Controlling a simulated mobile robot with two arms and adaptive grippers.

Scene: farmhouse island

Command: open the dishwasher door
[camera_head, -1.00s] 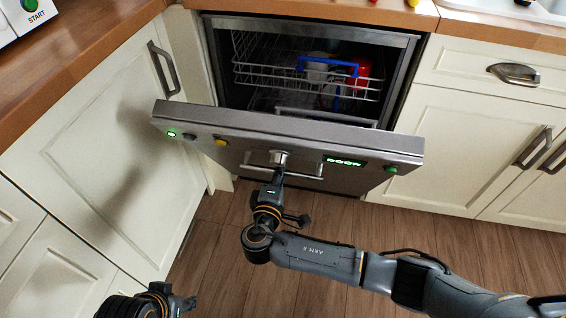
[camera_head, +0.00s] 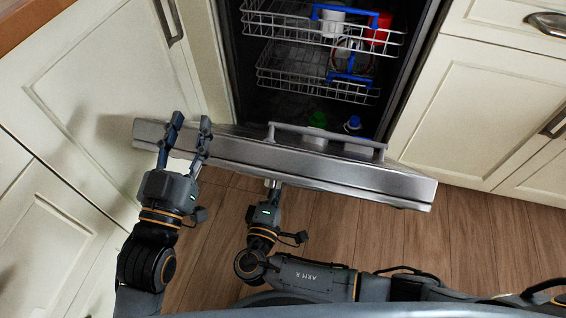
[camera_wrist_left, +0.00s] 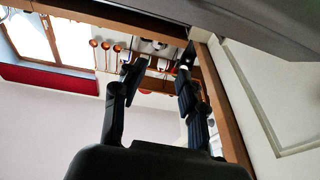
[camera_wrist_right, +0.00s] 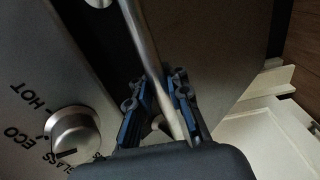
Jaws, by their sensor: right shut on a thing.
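The dishwasher door (camera_head: 330,172) is partly open and tilted out, with its steel top edge facing up and the lit interior behind it. My right gripper (camera_head: 272,188) is in front of the door. In the right wrist view its fingers (camera_wrist_right: 160,108) are shut on the door's handle bar (camera_wrist_right: 142,42), beside a dial (camera_wrist_right: 75,135). My left gripper (camera_head: 190,125) is open and empty, its fingers pointing up at the left end of the door. I cannot tell whether they touch it. Its spread fingers also show in the left wrist view (camera_wrist_left: 155,85).
Inside the dishwasher (camera_head: 345,60) are wire racks (camera_head: 310,85) with a red item and a white cup. White cabinets stand close on the left (camera_head: 100,90) and right (camera_head: 480,100). The wooden floor (camera_head: 470,240) in front is clear.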

